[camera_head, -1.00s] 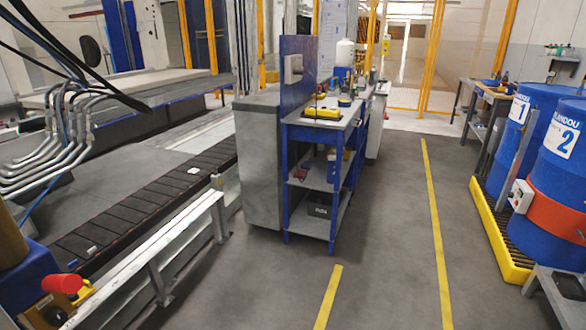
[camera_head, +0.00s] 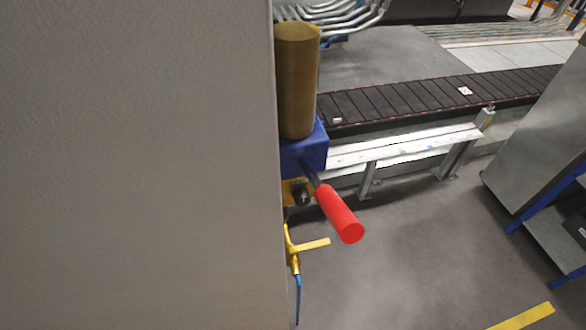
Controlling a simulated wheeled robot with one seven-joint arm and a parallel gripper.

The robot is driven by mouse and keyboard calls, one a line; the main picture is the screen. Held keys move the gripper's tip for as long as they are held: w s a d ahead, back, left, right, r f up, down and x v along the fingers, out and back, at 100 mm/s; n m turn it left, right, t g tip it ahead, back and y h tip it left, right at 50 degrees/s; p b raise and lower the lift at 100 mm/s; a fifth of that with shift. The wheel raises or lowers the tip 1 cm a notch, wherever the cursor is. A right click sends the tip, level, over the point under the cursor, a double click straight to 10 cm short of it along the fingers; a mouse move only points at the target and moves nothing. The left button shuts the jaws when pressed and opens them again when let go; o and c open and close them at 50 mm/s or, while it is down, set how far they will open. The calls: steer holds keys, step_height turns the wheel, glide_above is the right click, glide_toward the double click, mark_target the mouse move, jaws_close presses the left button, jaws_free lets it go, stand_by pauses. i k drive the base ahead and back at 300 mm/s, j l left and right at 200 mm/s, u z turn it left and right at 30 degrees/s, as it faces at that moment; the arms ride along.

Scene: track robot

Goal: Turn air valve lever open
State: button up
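A red-gripped lever (camera_head: 340,214) sticks out down and to the right from a blue block (camera_head: 302,158) near the middle of the view. A brass-coloured cylinder (camera_head: 297,85) stands upright on the block. Below it is a yellow valve piece (camera_head: 292,252) with a flat yellow lever (camera_head: 312,245) pointing right, roughly level. A thin blue hose (camera_head: 298,300) hangs below it. I cannot tell for sure which of the two levers is the air valve lever. My gripper is not in view.
A large plain grey surface (camera_head: 135,165) fills the left side and hides what is behind it. A dark slatted conveyor (camera_head: 440,97) with a white rail (camera_head: 400,150) runs behind. A metal cabinet (camera_head: 535,130) stands at right. The grey floor (camera_head: 420,260) between is clear.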

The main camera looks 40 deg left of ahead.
mark_target(305, 247)
steer(key=i+l+u, duration=0.2)
steer(key=u, duration=0.25)
steer(key=i+l+u, duration=0.15)
steer(key=l+u, duration=0.7)
steer(key=i+l+u, duration=0.1)
steer(key=l+u, duration=0.35)
